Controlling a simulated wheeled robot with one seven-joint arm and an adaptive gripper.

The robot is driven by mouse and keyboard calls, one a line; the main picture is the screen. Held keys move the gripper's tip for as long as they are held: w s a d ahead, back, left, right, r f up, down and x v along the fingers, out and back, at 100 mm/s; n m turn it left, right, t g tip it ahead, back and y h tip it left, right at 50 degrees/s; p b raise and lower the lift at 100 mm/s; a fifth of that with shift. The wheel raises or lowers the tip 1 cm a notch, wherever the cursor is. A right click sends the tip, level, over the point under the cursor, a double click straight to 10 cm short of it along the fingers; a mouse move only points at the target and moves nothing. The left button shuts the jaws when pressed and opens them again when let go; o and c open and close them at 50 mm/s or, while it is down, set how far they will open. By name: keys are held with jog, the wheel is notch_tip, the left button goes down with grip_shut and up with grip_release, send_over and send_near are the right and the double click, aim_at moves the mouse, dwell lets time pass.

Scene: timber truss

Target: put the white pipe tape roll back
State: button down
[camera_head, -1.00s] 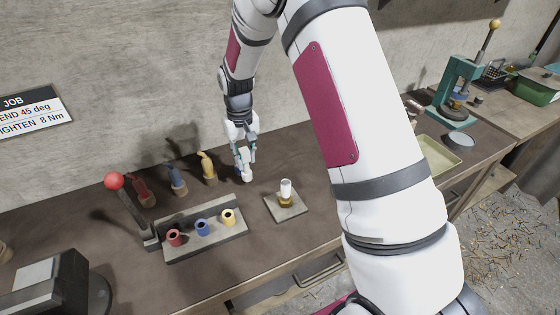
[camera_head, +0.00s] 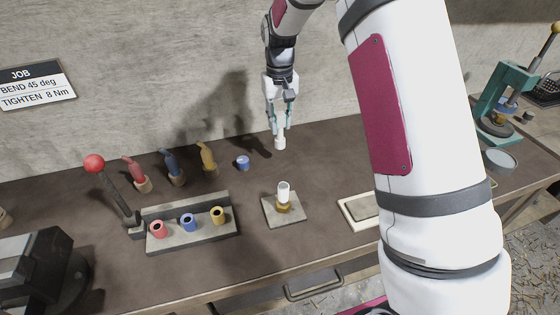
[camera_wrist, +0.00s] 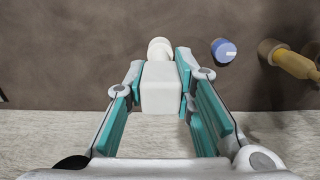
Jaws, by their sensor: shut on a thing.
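My gripper (camera_head: 280,128) is shut on a small white piece, which I take for the white pipe tape roll (camera_head: 280,143). It points down over the back of the bench, near the wall. In the wrist view a white block (camera_wrist: 161,88) sits between the teal finger pads, with a rounded white end (camera_wrist: 160,49) beyond it. I cannot tell whether the piece touches the bench. A blue roll (camera_head: 243,162) lies on the bench to its left and also shows in the wrist view (camera_wrist: 224,50).
A white cup-like piece (camera_head: 283,192) stands on a brass fitting on a square plate (camera_head: 270,217). Red, blue and yellow-handled tools (camera_head: 207,160) stand left. A grey block (camera_head: 190,246) holds three coloured rings. A shallow tray (camera_head: 352,224) lies right. Bench right of my gripper is clear.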

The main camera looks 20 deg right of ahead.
aim_at(277, 138)
jog(key=shift+w+r+b, duration=0.6)
jog(key=shift+w+r, duration=0.4)
jog(key=shift+r, duration=0.05)
jog(key=shift+a+f+p, duration=0.1)
jog(key=shift+f+p, duration=0.85)
jog(key=shift+f, duration=3.8)
jog(key=shift+f, duration=0.1)
jog(key=c, duration=1.4)
grip_release()
jog(key=shift+o, duration=0.2)
